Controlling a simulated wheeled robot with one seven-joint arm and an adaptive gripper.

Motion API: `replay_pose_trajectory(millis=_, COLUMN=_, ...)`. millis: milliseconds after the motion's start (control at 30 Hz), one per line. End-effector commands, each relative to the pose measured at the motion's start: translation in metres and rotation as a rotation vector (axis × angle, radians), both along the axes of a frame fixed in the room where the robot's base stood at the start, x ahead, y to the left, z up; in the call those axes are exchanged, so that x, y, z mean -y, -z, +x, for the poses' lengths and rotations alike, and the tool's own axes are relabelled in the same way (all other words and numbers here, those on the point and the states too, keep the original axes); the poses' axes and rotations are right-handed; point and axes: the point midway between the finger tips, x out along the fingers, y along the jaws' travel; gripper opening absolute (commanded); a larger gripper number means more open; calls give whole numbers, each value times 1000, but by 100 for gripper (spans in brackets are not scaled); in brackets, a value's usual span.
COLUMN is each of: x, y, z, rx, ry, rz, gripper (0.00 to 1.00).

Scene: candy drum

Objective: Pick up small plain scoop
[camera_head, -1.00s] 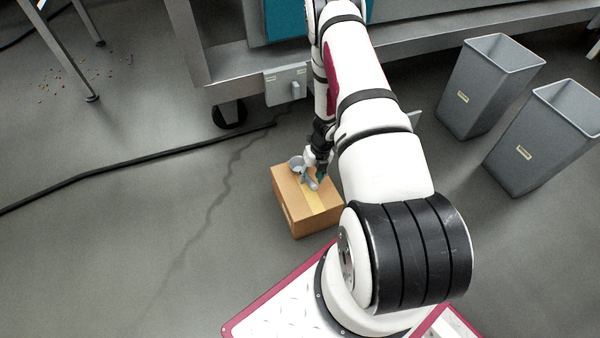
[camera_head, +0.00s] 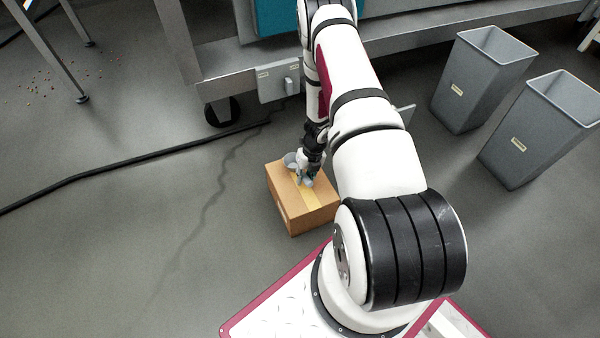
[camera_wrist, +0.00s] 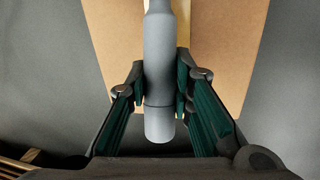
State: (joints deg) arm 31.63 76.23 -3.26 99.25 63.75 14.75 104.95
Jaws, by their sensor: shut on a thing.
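The small plain scoop (camera_head: 291,160) is grey. In the head view its bowl shows at the left of my gripper (camera_head: 308,174), over the top of a cardboard box. In the wrist view the scoop's handle (camera_wrist: 159,75) runs down the middle between the green-lined fingers of my gripper (camera_wrist: 167,97), which are shut on it. The handle's rounded end points toward the wrist. The bowl lies outside the wrist view. I cannot tell whether the scoop still touches the box.
The closed cardboard box (camera_head: 296,212) stands on the floor. Two grey bins stand at the right, one behind (camera_head: 482,80) and one in front (camera_head: 541,130). A metal frame (camera_head: 190,60) rises behind the box. A black cable (camera_head: 110,160) crosses the floor at left.

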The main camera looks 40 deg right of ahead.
Motion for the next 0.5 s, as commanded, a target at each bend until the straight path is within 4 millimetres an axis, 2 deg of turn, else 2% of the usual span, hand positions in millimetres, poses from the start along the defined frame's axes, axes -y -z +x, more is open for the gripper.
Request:
replay_pose_trajectory(millis=233, x=0, y=-13, z=0, rx=0, ry=0, rz=0, gripper=0)
replay_pose_trajectory(millis=467, x=0, y=-40, z=1, rx=1, ry=0, rz=-1, gripper=0)
replay_pose_trajectory(millis=500, x=2, y=-37, z=-7, rx=-1, ry=6, rz=3, gripper=0)
